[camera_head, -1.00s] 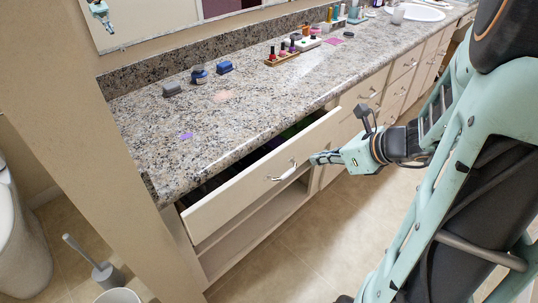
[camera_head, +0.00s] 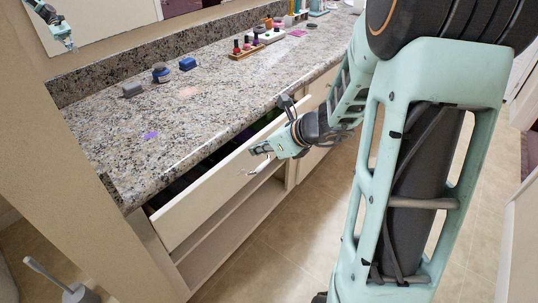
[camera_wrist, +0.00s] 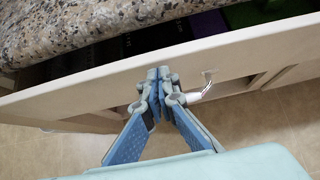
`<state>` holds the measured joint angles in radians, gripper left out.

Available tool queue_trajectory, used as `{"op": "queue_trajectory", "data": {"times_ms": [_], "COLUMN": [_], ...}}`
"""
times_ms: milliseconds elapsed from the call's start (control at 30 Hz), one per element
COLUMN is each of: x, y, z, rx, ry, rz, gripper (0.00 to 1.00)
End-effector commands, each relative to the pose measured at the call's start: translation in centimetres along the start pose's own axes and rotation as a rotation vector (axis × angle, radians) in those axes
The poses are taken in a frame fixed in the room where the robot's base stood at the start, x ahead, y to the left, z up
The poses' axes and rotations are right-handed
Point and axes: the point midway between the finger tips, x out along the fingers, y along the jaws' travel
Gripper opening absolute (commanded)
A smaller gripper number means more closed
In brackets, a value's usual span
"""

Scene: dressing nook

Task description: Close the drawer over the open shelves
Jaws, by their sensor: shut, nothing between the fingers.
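The drawer over the open shelves has a long cream front (camera_head: 192,217) and stands partly pulled out from under the granite counter. A dark gap shows behind its front, with dark and coloured things inside. Its curved metal handle (camera_head: 262,164) sits mid-front; it also shows in the wrist view (camera_wrist: 205,88), just right of my fingers. My gripper (camera_head: 254,150) is shut and empty, with its tips at the upper part of the drawer front, by the handle. In the wrist view my fingertips (camera_wrist: 158,73) overlap the front near its top edge; I cannot tell if they touch.
The open shelves (camera_head: 228,232) lie below the drawer. The granite counter (camera_head: 190,120) overhangs it and carries blue and grey small items and a tray of nail polish bottles (camera_head: 258,47). A toilet brush (camera_head: 60,283) stands lower left. The floor in front is clear.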

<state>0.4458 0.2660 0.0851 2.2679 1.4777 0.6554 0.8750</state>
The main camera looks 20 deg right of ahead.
Motion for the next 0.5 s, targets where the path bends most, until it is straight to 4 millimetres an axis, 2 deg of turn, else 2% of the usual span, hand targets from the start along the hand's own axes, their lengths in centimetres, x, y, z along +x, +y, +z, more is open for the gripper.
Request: {"op": "queue_trajectory", "data": {"times_ms": [500], "x": [0.74], "y": [0.05], "z": [0.71], "rx": [0.001], "ry": [0.0], "rz": [0.002], "gripper": [0.0]}}
